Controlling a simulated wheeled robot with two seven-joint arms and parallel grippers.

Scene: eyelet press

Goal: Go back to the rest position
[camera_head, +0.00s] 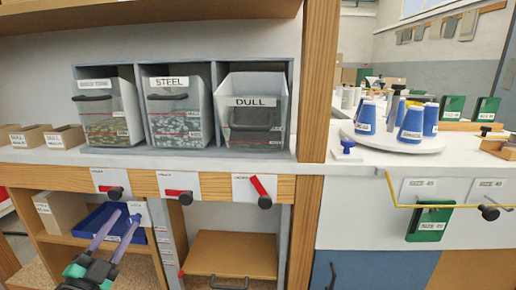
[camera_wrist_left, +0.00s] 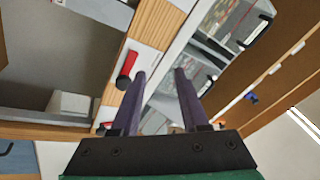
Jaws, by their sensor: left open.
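My left gripper (camera_head: 124,217) comes in at the lower left of the head view, its two purple fingers apart with nothing between them. It is in front of the lower shelf, below the row of red levers. In the left wrist view the open fingers (camera_wrist_left: 160,74) show empty, and a red lever (camera_wrist_left: 129,68) is to their left in that picture. My right gripper is in neither view.
Three bins stand on the ledge: a left one (camera_head: 108,115), STEEL (camera_head: 178,112) and DULL (camera_head: 250,115). A blue tray (camera_head: 95,222) lies behind my left fingers. A wooden post (camera_head: 318,80) and a white counter with blue cones (camera_head: 411,122) are right.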

